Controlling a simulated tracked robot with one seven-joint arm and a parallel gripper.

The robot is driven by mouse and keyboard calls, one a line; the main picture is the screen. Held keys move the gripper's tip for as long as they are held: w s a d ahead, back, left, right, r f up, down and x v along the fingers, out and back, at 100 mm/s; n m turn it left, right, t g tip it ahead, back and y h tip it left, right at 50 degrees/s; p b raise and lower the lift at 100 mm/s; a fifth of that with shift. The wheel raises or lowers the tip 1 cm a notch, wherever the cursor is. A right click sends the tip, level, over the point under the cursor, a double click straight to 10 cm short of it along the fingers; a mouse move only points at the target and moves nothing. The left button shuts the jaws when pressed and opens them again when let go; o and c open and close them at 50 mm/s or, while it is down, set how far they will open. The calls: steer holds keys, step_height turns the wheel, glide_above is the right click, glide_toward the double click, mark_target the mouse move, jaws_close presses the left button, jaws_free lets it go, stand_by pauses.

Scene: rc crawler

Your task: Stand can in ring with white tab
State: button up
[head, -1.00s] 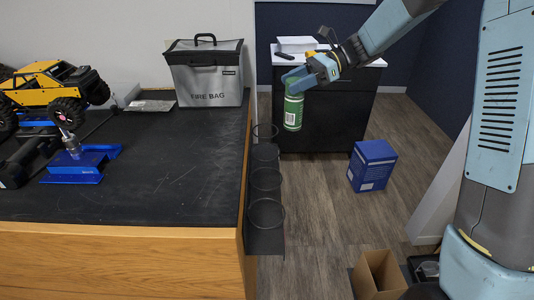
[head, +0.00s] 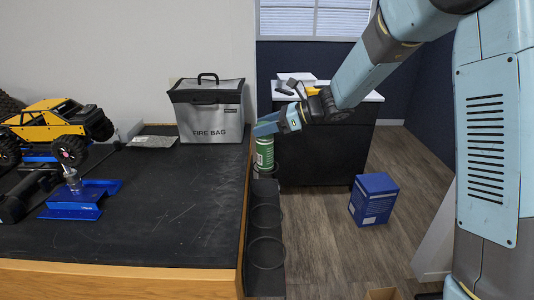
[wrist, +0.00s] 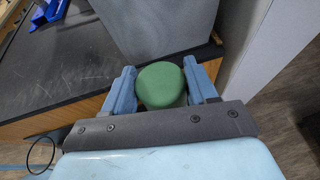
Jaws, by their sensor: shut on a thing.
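A green can (head: 264,152) with a white label is held upright in my gripper (head: 268,128), off the right edge of the bench. In the wrist view, the can's green top (wrist: 160,86) sits between the two blue fingers, which are shut on it. Black rings stick out from a rack along the bench's right side: a near ring (head: 266,267) and a middle ring (head: 266,230). A far ring (head: 275,172) shows around or just behind the can's lower end; I cannot tell whether the can is inside it. No white tab can be made out.
A grey fire bag (head: 211,112) stands on the black bench top (head: 170,215) close to the can. A yellow toy crawler (head: 50,130) and a blue stand (head: 80,200) are at left. A blue box (head: 374,200) lies on the floor; a dark cabinet (head: 325,155) stands behind.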

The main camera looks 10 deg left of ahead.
mark_target(266, 150)
step_height(266, 150, down, 8)
steer(key=shift+f, duration=0.2)
steer(key=o, duration=1.5)
steer(key=shift+o, duration=0.2)
steer(key=shift+d, duration=0.1)
steer(key=s+v, duration=0.1)
steer(key=v, duration=1)
steer(key=shift+w+d+r, duration=0.15)
steer(key=shift+w+d, duration=0.25)
steer(key=shift+w, duration=0.1)
